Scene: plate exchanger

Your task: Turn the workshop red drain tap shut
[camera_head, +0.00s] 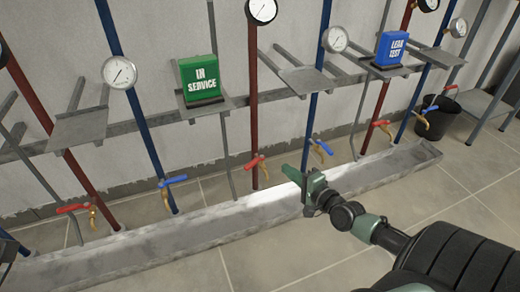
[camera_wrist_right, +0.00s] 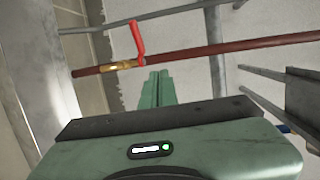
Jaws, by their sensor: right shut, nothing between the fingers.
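In the head view, a red-handled brass tap (camera_head: 255,162) sits low on a red pipe in the middle. Its lever lies slanted across the pipe. The wrist view shows a red lever (camera_wrist_right: 137,38) standing across a red pipe, beside a brass body (camera_wrist_right: 120,65). My right gripper (camera_head: 290,172) is just right of the middle red tap, over the trough, apart from it. Its fingers (camera_wrist_right: 158,78) are together and empty, pointing toward the pipe. Other red taps are at the left (camera_head: 73,208) and right (camera_head: 381,124). No workshop label is readable.
Blue taps stand at the left (camera_head: 172,181) and right (camera_head: 321,148) of the middle red tap. A grey trough (camera_head: 150,243) runs below the pipes. Shelves carry a green sign (camera_head: 200,75) and a blue sign (camera_head: 390,48). A black bucket (camera_head: 437,120) stands at the right.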

